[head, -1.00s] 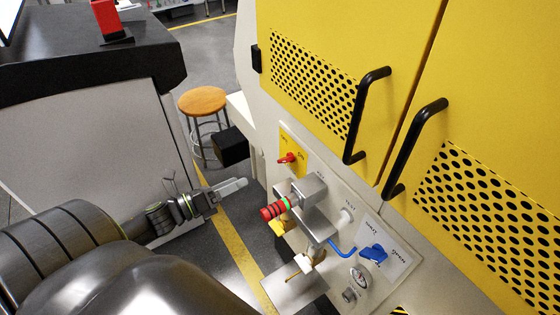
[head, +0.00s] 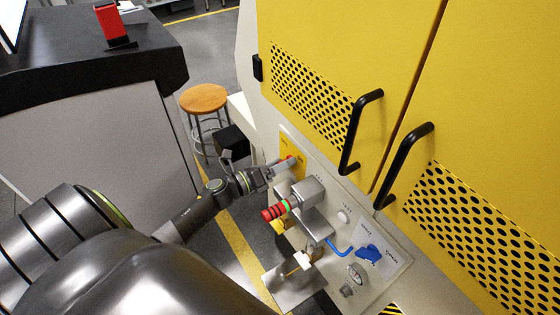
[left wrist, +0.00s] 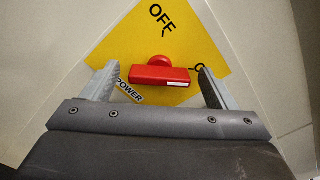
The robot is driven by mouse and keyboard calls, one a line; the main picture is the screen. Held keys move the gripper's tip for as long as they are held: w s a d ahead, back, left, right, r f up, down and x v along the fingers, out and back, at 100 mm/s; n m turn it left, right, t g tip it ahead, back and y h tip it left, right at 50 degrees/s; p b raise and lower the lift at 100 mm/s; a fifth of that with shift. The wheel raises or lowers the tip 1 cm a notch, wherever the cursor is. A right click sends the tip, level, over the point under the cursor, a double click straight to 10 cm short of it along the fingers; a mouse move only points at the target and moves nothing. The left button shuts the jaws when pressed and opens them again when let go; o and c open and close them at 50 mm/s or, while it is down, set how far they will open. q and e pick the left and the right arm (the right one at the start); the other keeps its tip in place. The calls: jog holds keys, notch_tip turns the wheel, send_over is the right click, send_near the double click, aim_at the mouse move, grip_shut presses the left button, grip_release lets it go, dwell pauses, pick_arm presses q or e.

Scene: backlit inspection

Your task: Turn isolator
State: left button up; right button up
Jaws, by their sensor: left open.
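The isolator is a red rotary handle (left wrist: 160,76) on a yellow plate (left wrist: 150,35) marked OFF and POWER in the left wrist view. In the head view the yellow plate (head: 292,146) is at the upper left of the panel, and the red handle (head: 289,158) is partly hidden by my left gripper (head: 283,168). In the left wrist view my left gripper (left wrist: 158,85) is open, with one finger on each side of the handle and a visible gap to each end. Whether any finger touches the plate I cannot tell. My right gripper is not in view.
Black door handles (head: 360,130) stick out above. A stool (head: 204,99) stands behind.

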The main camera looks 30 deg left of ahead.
pick_arm(q)
jog(key=shift+w, duration=0.1)
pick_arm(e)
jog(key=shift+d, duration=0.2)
pick_arm(q)
jog(key=shift+c, duration=0.8)
jog(key=c, duration=0.8)
jog(key=shift+c, duration=0.2)
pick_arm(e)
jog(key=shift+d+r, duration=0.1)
